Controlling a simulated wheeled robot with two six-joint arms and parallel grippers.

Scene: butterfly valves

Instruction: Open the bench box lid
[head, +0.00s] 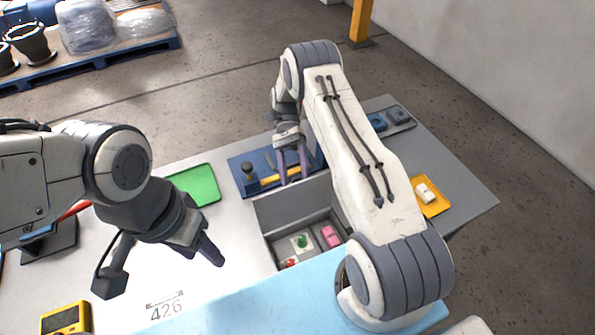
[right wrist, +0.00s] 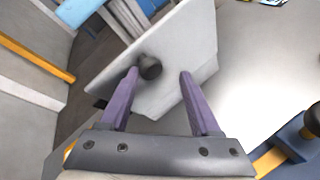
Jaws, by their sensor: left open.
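The bench box (head: 268,238) is a grey box sunk in the bench in the head view, and its inside shows. Its grey lid (head: 285,205) stands raised along the far side; in the right wrist view the lid (right wrist: 190,40) is a tilted pale panel with a dark round knob (right wrist: 150,68). My right gripper (head: 293,180) is just behind the lid. Its purple fingers (right wrist: 160,75) are apart, with the knob between them and closer to the left finger; I cannot tell whether they touch. My left gripper (head: 212,255) is open and empty, left of the box.
Inside the box are a green piece (head: 301,241), a pink block (head: 331,236) and a red piece (head: 290,263). Behind the lid is a blue panel (head: 240,163) with a yellow lever (head: 278,178). A green tray (head: 200,184) lies left; a yellow tray (head: 433,207) lies right.

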